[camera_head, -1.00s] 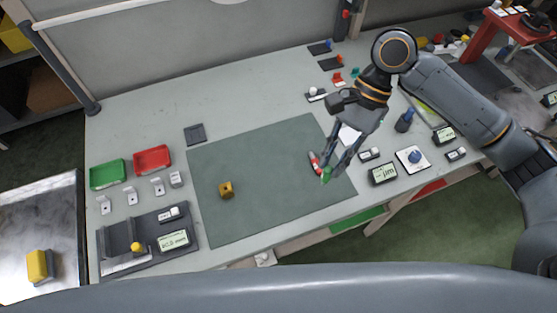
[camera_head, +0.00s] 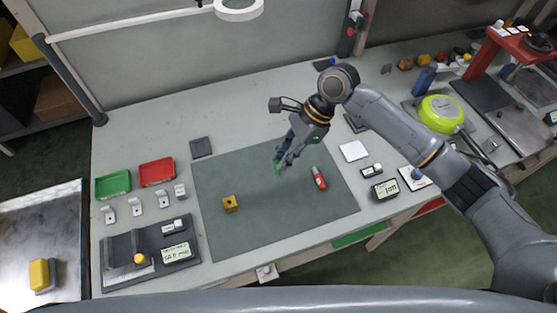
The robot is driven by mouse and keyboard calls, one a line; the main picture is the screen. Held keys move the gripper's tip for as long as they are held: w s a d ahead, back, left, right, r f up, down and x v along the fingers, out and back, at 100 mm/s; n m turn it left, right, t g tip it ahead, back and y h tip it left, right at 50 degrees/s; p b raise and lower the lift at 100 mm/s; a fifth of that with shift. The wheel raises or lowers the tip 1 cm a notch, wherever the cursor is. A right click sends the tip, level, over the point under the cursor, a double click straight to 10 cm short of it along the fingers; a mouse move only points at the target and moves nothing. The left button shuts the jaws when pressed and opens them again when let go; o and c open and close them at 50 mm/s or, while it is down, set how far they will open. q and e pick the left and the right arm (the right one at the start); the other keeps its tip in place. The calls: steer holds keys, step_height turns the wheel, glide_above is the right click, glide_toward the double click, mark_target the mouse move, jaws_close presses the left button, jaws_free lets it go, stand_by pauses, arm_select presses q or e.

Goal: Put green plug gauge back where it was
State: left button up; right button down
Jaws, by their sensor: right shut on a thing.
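My right gripper (camera_head: 281,163) is over the green-grey mat (camera_head: 235,235), with its fingers pointing down and left. It is shut on the green plug gauge (camera_head: 277,169), of which only a small green bit shows at the fingertips; the fingers hide the rest. I cannot tell how far above the mat it is. A red plug gauge (camera_head: 318,178) with a grey part lies on the mat to the right of the gripper, apart from it. My left gripper is not in view.
A green tray (camera_head: 113,184) and a red tray (camera_head: 157,171) stand at the left. A white square (camera_head: 353,151) and a display gauge (camera_head: 385,190) lie right of the mat. The mat's middle is largely clear.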

steer(key=shift+w+a+f+p, duration=0.15)
steer(key=shift+w+f, duration=0.1)
steer(key=shift+f, duration=0.6)
steer(key=shift+w+a+f+p, duration=0.2)
steer(key=shift+f, duration=0.7)
steer(key=shift+w+a+f+p, duration=0.15)
steer(key=shift+w+f, duration=0.1)
steer(key=shift+f, duration=0.6)
steer(key=c, duration=1.3)
jaws_free()
steer(key=shift+f, duration=0.1)
steer(key=b+v, duration=0.1)
steer(key=v, duration=1.1)
steer(key=shift+s, duration=0.1)
